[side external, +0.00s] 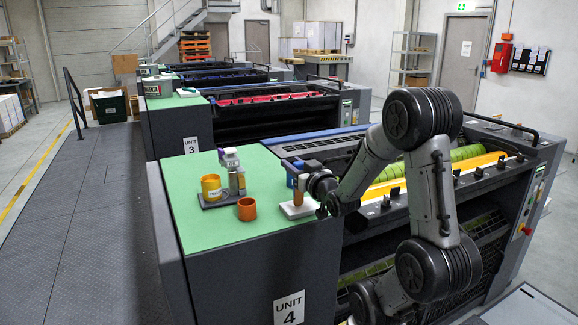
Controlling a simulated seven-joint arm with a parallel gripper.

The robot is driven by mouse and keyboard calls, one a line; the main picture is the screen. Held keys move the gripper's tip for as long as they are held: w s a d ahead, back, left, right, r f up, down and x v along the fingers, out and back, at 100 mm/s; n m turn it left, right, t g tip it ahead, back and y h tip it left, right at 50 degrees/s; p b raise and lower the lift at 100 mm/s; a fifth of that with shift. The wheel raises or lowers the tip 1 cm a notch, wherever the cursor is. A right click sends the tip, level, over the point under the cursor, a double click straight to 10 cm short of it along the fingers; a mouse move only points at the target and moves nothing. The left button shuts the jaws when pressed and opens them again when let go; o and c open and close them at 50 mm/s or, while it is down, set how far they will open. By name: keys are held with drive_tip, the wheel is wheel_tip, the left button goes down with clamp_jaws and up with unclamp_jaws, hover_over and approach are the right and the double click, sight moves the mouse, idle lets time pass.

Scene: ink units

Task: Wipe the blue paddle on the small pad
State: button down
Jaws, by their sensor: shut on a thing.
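My gripper (300,175) is at the right end of the green top, above the small white pad (299,211). It is shut on what looks like the paddle (298,198), whose brown lower part hangs upright over the pad. A blue patch (290,181) shows just left of the gripper; I cannot tell whether it belongs to the paddle or to something behind it. Whether the paddle's lower end touches the pad is too small to tell. My wrist hides part of the scene on the right.
On the green top (200,228) stand a yellow labelled can (211,187) and a grey holder (236,182) with a purple-and-white top, on a dark base. An orange cup (247,209) stands in front. The green top is clear at front left and behind. Press rollers (468,153) lie to the right.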

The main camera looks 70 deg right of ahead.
drive_tip(key=shift+s+d, duration=0.7)
drive_tip(key=shift+s, duration=0.05)
drive_tip(key=shift+w+a, duration=2.2)
drive_tip(key=shift+w, duration=0.1)
drive_tip(key=shift+s+d, duration=2.2)
drive_tip(key=shift+s, duration=0.15)
wheel_tip(320, 180, up, 6)
